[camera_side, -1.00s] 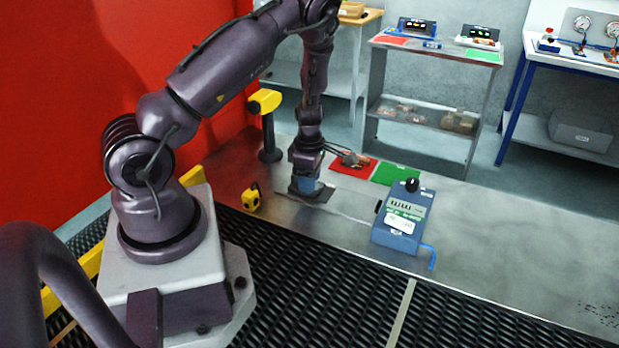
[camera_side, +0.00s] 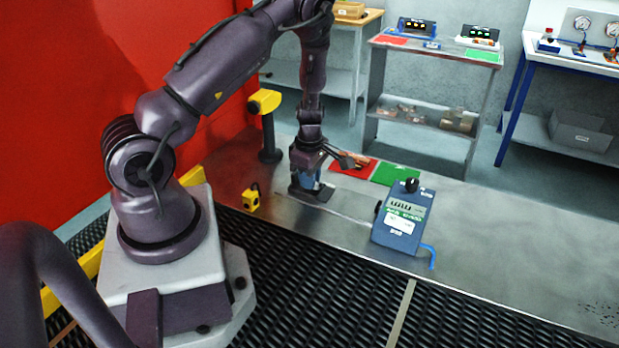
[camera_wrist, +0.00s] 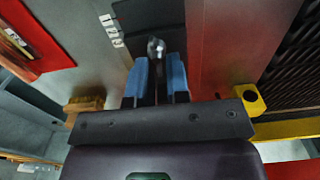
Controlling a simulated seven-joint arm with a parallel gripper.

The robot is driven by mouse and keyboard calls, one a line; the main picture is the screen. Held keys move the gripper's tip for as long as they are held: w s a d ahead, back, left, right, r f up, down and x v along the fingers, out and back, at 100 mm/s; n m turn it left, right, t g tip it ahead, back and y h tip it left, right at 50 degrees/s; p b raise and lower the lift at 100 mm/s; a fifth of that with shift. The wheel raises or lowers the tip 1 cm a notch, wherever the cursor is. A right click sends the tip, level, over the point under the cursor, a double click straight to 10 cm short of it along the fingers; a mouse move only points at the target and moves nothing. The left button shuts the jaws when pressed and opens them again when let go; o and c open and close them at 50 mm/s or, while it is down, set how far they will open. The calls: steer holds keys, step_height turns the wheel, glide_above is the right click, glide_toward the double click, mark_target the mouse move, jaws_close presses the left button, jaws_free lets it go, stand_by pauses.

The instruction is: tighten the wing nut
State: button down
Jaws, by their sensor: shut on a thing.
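My gripper (camera_side: 308,183) points down over a dark base plate (camera_side: 322,193) on the metal bench. In the wrist view its two blue fingers (camera_wrist: 158,80) are close together, with a narrow gap between them. They are shut on the wing nut (camera_wrist: 156,47), of which a small shiny metal part shows at the fingertips. The rest of the nut is hidden by the fingers, and in the side view it cannot be made out. The dark plate (camera_wrist: 140,20) also shows beyond the fingers.
A blue meter box (camera_side: 403,222) with a black knob stands to the right, with a cable running towards the plate. Red (camera_side: 345,168) and green (camera_side: 396,175) mats lie behind. A small yellow block (camera_side: 251,197) and a yellow-topped post (camera_side: 264,102) stand left. Bench space at right is clear.

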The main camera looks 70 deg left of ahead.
steer(key=m, duration=0.4)
steer(key=shift+w+a, duration=0.25)
steer(key=m, duration=0.5)
steer(key=shift+w, duration=0.35)
steer(key=m, duration=0.4)
steer(key=shift+w+m, duration=0.3)
steer(key=shift+w, duration=0.05)
steer(key=shift+w+d+m, duration=0.1)
steer(key=shift+m, duration=0.8)
steer(key=shift+w+d+m, duration=0.1)
steer(key=shift+m, duration=0.8)
steer(key=c, duration=1.1)
jaws_free()
